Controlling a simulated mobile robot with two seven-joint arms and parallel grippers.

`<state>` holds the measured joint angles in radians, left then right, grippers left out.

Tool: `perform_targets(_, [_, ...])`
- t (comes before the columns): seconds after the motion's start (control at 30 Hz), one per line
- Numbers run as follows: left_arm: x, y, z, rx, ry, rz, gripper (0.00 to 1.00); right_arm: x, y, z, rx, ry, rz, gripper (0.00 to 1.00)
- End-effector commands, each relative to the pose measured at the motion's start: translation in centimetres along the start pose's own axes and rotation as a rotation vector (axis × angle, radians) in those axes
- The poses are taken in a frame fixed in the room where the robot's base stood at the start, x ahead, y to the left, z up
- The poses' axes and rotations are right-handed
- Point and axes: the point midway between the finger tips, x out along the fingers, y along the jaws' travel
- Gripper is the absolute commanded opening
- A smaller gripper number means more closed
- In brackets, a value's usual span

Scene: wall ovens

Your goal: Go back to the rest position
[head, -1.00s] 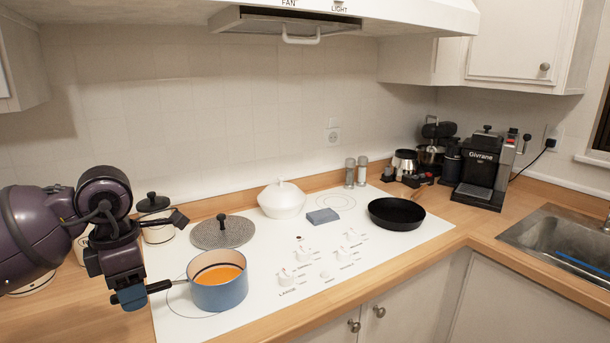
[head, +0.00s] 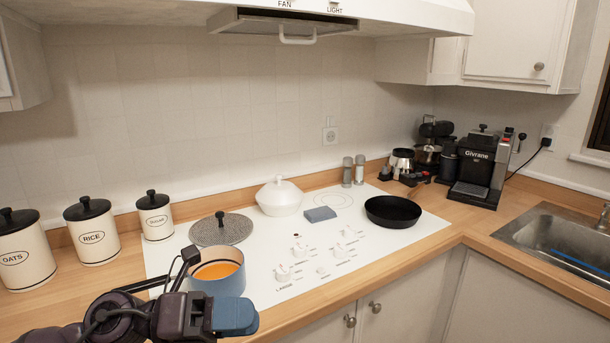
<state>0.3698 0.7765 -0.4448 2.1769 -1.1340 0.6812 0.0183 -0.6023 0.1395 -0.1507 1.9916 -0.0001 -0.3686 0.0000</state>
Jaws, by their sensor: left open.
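My left gripper (head: 216,293) is at the bottom left of the head view, in front of the blue pot. It is open and empty. One blue-padded finger points right, and a dark part of the gripper rises by the pot's left side. The blue pot (head: 228,283) holds orange soup (head: 215,270) and stands on the front left of the white cooktop (head: 290,308). Its dark handle (head: 140,286) points left, and my gripper hides part of the pot. I cannot tell whether the gripper touches the pot. My right gripper is not in view.
Canisters marked OATS (head: 22,252) and RICE (head: 92,232), and a smaller one (head: 155,216), stand at the left. On the cooktop are a round mesh lid (head: 222,229), a white lidded dish (head: 280,197), a grey sponge (head: 320,214) and a black pan (head: 393,211).

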Motion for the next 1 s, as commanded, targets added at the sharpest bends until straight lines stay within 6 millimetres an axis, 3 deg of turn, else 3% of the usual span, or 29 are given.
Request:
perform_targets(0.13, [-0.8,-0.9,1.6,-0.181,-0.302,-0.125,0.51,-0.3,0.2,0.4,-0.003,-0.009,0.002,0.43])
perform_targets(0.27, [-2.9,-0.5,3.0,-0.354,-0.57,-0.199,0.51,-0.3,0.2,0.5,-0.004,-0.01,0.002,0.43])
perform_targets(0.43, [-7.0,1.8,3.6,-0.601,-0.92,-0.246,0.51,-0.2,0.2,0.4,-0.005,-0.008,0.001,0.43])
perform_targets(0.57, [-10.5,4.5,2.5,-0.805,-1.182,-0.245,0.51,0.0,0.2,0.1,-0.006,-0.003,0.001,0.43])
perform_targets(0.77, [-15.8,9.1,-2.3,-1.137,-1.564,-0.18,0.51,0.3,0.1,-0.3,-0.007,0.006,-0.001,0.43])
perform_targets(1.0, [-20.2,13.1,-12.4,-1.565,-1.963,0.003,0.51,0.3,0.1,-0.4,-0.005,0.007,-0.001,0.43])
